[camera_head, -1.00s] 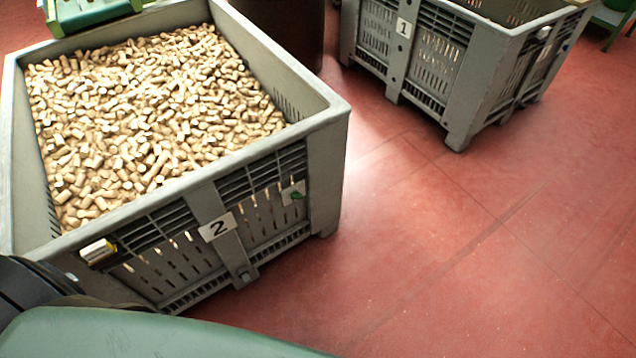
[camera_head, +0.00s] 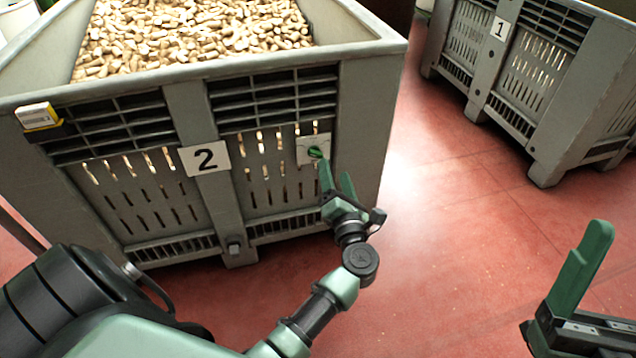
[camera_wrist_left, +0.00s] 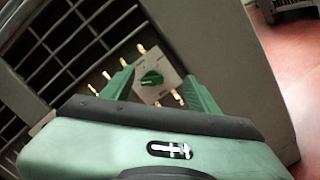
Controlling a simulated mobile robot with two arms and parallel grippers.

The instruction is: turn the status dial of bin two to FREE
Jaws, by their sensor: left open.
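Bin two (camera_head: 268,95) is a grey slatted crate with a "2" label (camera_head: 205,158) on its front. Its status dial (camera_head: 315,153) is a small green knob on a pale square plate (camera_head: 303,143) at the right of the front; the plate's lettering is too small to read. My left gripper (camera_head: 337,172) is open and empty just in front of the dial, slightly low and right of it in the head view. In the left wrist view the dial (camera_wrist_left: 152,78) shows between the two open green fingers (camera_wrist_left: 160,88), with no clear contact. My right gripper (camera_head: 585,265) shows at the lower right, partly cut off.
Cork stoppers (camera_head: 190,28) fill bin two. A yellow and white tag (camera_head: 38,117) sits on its front left. Bin one (camera_head: 560,95) stands at the upper right. The red floor (camera_head: 455,215) between the bins is clear.

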